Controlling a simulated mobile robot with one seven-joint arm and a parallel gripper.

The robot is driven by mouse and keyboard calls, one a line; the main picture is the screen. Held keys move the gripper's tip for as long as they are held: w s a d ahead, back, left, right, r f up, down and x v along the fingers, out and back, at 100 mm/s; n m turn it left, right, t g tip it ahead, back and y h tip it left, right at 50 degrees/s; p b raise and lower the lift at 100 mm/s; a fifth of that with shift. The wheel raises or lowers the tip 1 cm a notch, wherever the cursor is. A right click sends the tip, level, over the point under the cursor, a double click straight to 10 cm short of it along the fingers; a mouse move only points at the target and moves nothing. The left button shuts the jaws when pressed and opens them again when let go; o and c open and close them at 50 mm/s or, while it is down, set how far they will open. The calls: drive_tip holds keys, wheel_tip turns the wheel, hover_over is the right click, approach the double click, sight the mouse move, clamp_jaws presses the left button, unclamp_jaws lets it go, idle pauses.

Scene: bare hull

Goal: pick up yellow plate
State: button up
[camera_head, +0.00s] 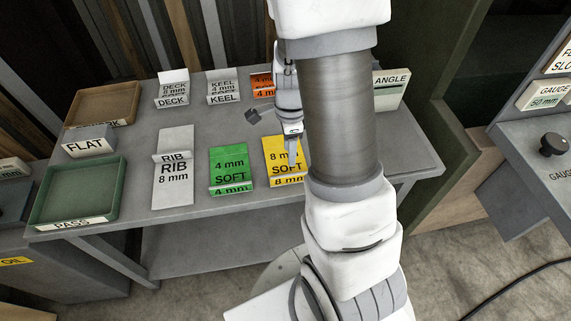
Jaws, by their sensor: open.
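The yellow plate (275,155) lies on the grey table near its front edge, marked "8 mm SOFT", with a folded-up lip at its front. My gripper (292,150) hangs from my arm, over or at the right part of the yellow plate. It hides a bit of the plate. The fingers are small and partly covered by the wrist, and no object shows in them. I cannot tell if the fingers touch the plate. My white and grey arm blocks the view just right of the plate.
A green plate (229,168) lies just left, then a grey RIB plate (174,170). Behind are DECK (172,90), KEEL (222,88) and orange (262,82) plates. A green PASS tray (110,200) and brown tray (132,100) stand at left. An ANGLE holder (392,88) stands right.

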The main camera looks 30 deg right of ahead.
hover_over(291, 174)
wheel_tip(291, 174, down, 6)
wheel_tip(291, 174, down, 4)
drive_tip(key=shift+s+r, duration=0.1)
drive_tip(key=shift+a+f, duration=0.1)
drive_tip(key=shift+f, duration=0.6)
clamp_jaws()
drive_tip(key=shift+r, duration=0.1)
idle(1.0)
